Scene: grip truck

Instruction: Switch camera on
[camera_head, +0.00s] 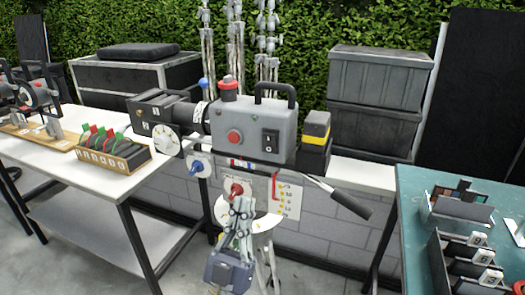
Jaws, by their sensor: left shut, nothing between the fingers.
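The camera (250,136) stands in the middle, grey and boxy, with a lens and matte box (165,115) pointing left and a handle on top. Its side bears a black rocker switch (270,140) and a round red button (234,137). A red mushroom knob (229,83) sits on top. My left gripper (240,203) is below the camera, pointing up, with its fingers shut and empty. Its fingertips appear just below a red knob (234,188); I cannot tell whether they touch it. It is well below the rocker switch. My right gripper is not in view.
A pan handle (345,203) sticks out to the lower right of the camera. A white table (75,175) with a rack of coloured items (113,153) stands left. A teal table (415,195) with slotted holders stands right. Grey crates (378,80) are stacked behind.

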